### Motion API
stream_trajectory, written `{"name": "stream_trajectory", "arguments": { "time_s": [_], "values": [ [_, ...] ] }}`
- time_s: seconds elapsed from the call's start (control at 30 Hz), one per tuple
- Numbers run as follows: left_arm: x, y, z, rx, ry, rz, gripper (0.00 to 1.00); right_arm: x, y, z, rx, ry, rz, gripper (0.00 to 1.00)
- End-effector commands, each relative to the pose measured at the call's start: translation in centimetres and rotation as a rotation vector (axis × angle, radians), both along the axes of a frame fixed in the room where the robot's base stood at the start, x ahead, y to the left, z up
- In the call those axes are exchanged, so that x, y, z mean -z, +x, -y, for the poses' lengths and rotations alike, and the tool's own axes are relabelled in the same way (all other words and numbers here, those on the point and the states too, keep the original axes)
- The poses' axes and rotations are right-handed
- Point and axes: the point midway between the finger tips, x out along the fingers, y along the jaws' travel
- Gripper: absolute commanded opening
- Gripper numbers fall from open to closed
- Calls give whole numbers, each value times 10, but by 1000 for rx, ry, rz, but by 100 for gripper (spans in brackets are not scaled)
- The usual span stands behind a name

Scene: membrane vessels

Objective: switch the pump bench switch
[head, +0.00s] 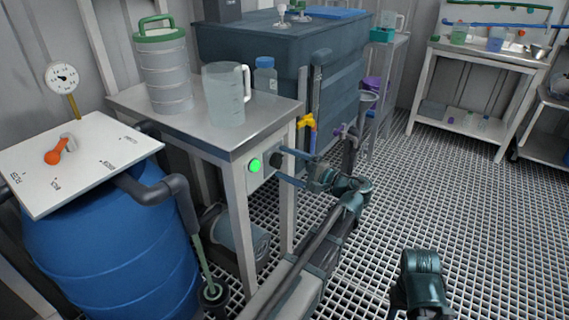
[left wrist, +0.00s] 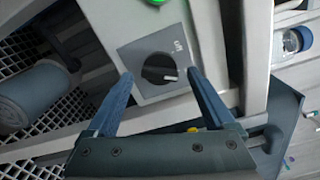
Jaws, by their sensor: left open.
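The pump bench switch is a round black knob (left wrist: 158,68) with a white pointer mark, on a grey plate (left wrist: 130,54) on a pale box. In the left wrist view the mark points right, away from the small label at the plate's upper right. In the head view the dark switch (head: 276,159) sits on the box under the steel bench, right of a lit green lamp (head: 254,166). My left gripper (left wrist: 160,74) is open, its fingers at either side of the knob; I cannot tell whether they touch it.
The steel bench (head: 264,118) holds a clear jug (head: 226,95), a green-lidded canister (head: 163,70) and a blue-capped bottle (head: 265,77). A blue drum (head: 100,245) stands at left. A yellow-handled valve (head: 307,122) is close behind my left gripper. The grating floor at right is clear.

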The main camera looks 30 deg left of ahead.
Motion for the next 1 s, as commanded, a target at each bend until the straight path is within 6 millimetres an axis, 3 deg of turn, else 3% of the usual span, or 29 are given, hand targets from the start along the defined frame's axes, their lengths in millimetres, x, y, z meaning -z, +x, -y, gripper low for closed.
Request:
{"name": "stream_trajectory", "arguments": {
  "time_s": [0.53, 0.73, 1.0],
  "values": [
    [0, -7, 108, 4, 0, 0, 87, 0, 0, 0, 0, 0, 0, 50],
    [0, -9, 127, 2, -1, 0, 87, 0, 0, 0, 0, 0, 0, 50],
    [0, -10, 131, 0, 0, 0, 87, 0, 0, 0, 0, 0, 0, 50]
  ]
}}
